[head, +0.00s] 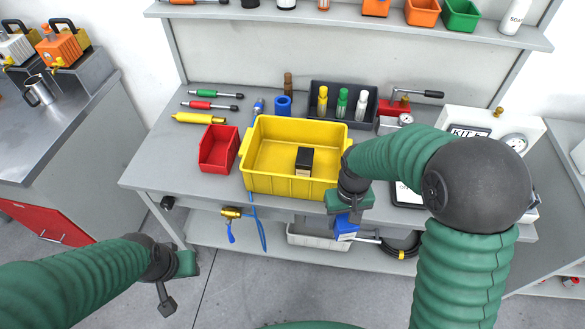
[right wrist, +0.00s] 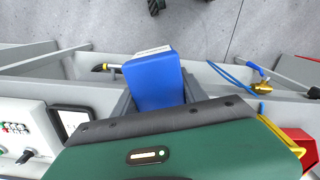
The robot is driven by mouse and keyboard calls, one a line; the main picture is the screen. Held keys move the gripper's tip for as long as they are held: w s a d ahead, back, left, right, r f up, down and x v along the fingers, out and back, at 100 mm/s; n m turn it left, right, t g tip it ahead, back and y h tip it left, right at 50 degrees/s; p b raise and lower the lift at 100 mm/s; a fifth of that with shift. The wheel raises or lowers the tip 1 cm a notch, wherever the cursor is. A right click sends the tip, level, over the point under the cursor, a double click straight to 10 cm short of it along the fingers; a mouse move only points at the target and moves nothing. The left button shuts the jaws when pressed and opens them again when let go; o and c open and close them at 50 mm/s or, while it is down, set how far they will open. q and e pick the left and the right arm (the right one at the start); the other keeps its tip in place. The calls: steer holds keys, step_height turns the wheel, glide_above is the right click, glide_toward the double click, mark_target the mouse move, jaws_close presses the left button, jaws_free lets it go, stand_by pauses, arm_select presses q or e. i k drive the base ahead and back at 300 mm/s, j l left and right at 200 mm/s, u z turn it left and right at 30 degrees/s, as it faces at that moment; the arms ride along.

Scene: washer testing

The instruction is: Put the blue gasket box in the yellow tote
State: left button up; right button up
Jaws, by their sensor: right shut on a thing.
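The blue gasket box (head: 346,226) is a small blue box with a white label on one end. My right gripper (head: 348,213) is shut on it and holds it in front of the bench's front edge, just beyond the tote's near right corner. In the right wrist view the blue box (right wrist: 154,82) sits between the fingers. The yellow tote (head: 262,180) stands on the bench with a small black and tan box (head: 304,161) inside; the rest of its floor looks bare. My left gripper (head: 180,287) hangs low at the left, away from the bench; its finger opening is unclear.
A red bin (head: 219,148) stands left of the tote. A dark tray (head: 342,103) with several bottles is behind it. A white test kit (head: 480,124) stands at the right. A lower shelf (head: 275,235) runs under the bench, with a blue hose (head: 258,222) hanging.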

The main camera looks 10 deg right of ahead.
mark_target(278, 166)
steer(key=j+u, duration=0.1)
steer(key=u, duration=0.35)
steer(key=i+j+u, duration=0.1)
steer(key=u, duration=0.3)
steer(key=i+u, duration=0.1)
steer(key=u, duration=0.35)
steer(key=i+j+u, duration=0.15)
steer(key=i, duration=0.25)
steer(key=i+z, duration=0.1)
steer(key=z, duration=0.25)
steer(key=i+z, duration=0.1)
steer(key=z, duration=0.25)
steer(key=i+j+z, duration=0.1)
steer(key=z, duration=0.3)
